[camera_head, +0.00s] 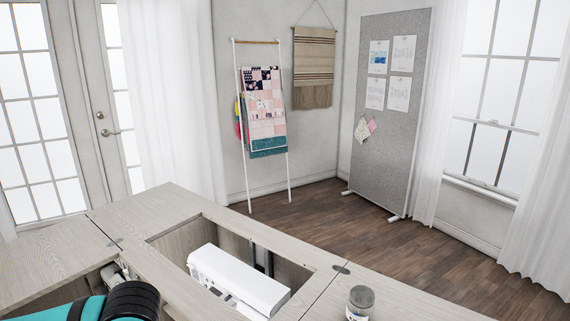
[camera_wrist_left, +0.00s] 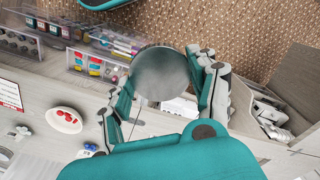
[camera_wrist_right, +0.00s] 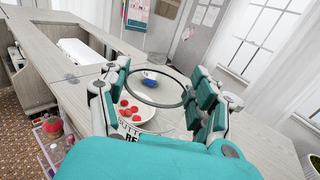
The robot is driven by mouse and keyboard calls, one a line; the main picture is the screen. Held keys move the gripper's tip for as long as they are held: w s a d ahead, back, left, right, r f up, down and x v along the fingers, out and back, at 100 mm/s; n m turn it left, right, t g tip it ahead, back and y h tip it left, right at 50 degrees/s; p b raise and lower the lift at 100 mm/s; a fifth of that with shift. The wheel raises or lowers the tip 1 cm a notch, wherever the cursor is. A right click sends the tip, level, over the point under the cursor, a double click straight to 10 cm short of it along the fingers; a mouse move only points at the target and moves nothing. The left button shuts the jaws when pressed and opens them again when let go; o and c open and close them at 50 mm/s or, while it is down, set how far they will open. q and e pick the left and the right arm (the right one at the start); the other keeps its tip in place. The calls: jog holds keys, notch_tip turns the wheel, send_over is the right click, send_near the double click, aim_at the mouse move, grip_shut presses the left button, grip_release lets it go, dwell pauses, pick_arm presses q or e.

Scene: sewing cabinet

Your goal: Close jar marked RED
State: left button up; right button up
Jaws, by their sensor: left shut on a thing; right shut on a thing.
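My left gripper (camera_wrist_left: 168,78) is shut on a round grey lid (camera_wrist_left: 160,73), held flat between its fingers in the left wrist view. My right gripper (camera_wrist_right: 165,95) is shut on a clear open-topped glass jar (camera_wrist_right: 184,98) in the right wrist view. The dark ring of its rim faces the camera. Part of its label (camera_wrist_right: 131,133) shows the letters "BUTT" and "RE". Red buttons (camera_wrist_right: 130,107) show through or inside the glass; I cannot tell which. The lid and the held jar are apart. In the head view only part of my left arm shows, at the lower left.
Another jar (camera_head: 360,301) with a grey lid stands on the cabinet top, right of the white sewing machine (camera_head: 238,280) in its recess. A white dish (camera_wrist_left: 64,120) with red buttons is on the worktop. Clear boxes (camera_wrist_left: 98,66) with coloured contents stand nearby.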

dwell(0.6)
jog(key=w+a+n+g+y, duration=0.2)
jog(key=w+a+n+y, duration=0.1)
jog(key=a, duration=0.4)
jog(key=w+a+r+n+g+y, duration=0.1)
jog(key=w+a+n+g+y, duration=0.1)
jog(key=a+n+y, duration=0.3)
jog(key=w+a+y, duration=0.1)
jog(key=a+y, duration=0.1)
jog(key=y, duration=0.1)
jog(key=shift+y, duration=0.3)
pick_arm(q)
jog(key=shift+d, duration=0.1)
jog(key=w+d+r+m, duration=0.2)
jog(key=d+r, duration=0.3)
jog(key=d, duration=0.6)
jog(key=w+d+r+m, duration=0.3)
jog(key=d+r, duration=0.3)
jog(key=d, duration=0.6)
jog(key=shift+w+d, duration=0.3)
jog(key=shift+w, duration=0.25)
jog(key=shift+f, duration=1.95)
jog(key=shift+f, duration=0.85)
